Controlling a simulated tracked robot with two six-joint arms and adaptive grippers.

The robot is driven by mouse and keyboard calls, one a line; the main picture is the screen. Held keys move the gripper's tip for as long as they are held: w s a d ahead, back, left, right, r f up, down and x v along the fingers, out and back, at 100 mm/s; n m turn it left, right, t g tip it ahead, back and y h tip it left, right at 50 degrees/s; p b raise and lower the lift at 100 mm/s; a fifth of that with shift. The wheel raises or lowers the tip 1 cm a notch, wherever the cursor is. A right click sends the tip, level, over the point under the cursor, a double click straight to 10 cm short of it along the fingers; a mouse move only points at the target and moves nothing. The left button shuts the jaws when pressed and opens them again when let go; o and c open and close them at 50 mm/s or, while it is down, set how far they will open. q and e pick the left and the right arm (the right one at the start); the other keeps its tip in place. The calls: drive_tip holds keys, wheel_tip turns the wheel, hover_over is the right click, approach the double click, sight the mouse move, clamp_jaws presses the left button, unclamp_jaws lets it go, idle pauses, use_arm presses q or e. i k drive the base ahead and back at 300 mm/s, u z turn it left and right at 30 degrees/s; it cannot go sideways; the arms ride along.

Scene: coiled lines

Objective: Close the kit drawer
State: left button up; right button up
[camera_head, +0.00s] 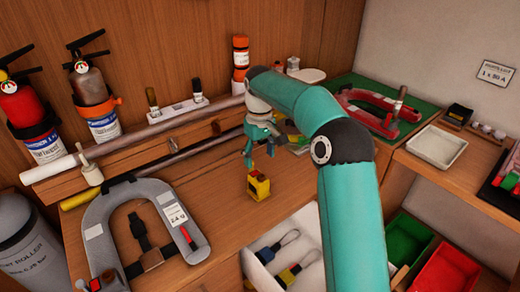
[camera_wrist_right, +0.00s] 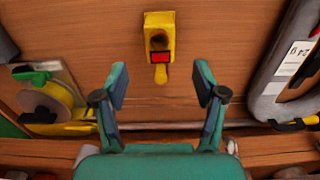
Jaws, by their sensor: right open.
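The white kit drawer (camera_head: 303,220) stands open below the front edge of the wooden bench, with several looped, coloured-handled items inside. My right arm crosses in front of it and hides its right part. My right gripper (camera_head: 260,150) is above the bench top, behind the drawer and apart from it. In the right wrist view it is open and empty (camera_wrist_right: 161,85), pointing down at the wood. A small yellow block-shaped item (camera_head: 258,186) stands on the bench just in front of the gripper. It also shows beyond the fingertips in the wrist view (camera_wrist_right: 159,38). My left gripper is out of view.
A grey horseshoe-shaped vest (camera_head: 98,222) lies on the left of the bench. Two extinguishers (camera_head: 92,95) stand at the back left. A red horseshoe-shaped item (camera_head: 372,115) lies on a green mat at the right. Green and red bins (camera_head: 408,240) sit low at the right.

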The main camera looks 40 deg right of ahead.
sight(311, 280)
drive_tip(key=k, duration=2)
